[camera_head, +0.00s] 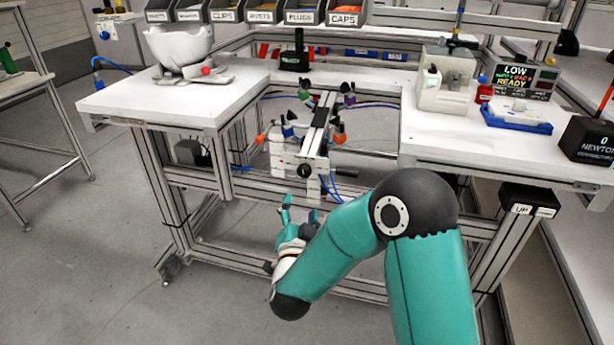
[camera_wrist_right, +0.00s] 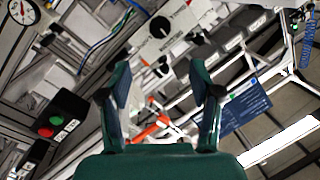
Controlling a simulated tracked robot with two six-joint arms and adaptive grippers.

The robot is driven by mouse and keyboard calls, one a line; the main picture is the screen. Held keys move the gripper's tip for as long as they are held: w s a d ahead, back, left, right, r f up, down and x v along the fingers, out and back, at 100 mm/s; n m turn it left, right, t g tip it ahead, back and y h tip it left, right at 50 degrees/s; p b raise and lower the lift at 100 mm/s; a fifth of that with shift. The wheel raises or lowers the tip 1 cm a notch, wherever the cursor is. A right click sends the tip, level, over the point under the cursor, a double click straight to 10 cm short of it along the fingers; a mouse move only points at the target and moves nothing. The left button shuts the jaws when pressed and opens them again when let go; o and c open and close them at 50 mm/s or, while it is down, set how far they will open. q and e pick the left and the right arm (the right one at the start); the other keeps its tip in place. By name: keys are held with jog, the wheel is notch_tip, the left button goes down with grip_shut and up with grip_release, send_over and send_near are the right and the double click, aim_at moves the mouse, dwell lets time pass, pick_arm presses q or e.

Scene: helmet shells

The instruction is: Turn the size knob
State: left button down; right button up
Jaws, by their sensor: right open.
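My right gripper (camera_head: 299,207) is open and empty, below and in front of the clamping fixture (camera_head: 320,125) between the two white tables. A round black knob (camera_head: 304,171) is on the near end of this fixture, a little above my fingertips and apart from them. In the right wrist view my right gripper (camera_wrist_right: 158,80) has its two fingers spread, with nothing between them. Beyond the fingertips is a white panel with a black dial knob (camera_wrist_right: 160,27) and a red mark. The lettering is too small to read, so I cannot tell which knob sets size. My left gripper is not in view.
A white helmet shell (camera_head: 180,47) stands on the left table (camera_head: 150,100). The right table (camera_head: 440,133) holds a blue tray (camera_head: 516,120) and a black force gauge (camera_head: 590,140). Blue hoses and frame bars surround the fixture. Open floor lies at the left front.

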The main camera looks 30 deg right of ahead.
aim_at(304, 174)
jog(key=p+x, duration=0.1)
jog(key=x, duration=1.3)
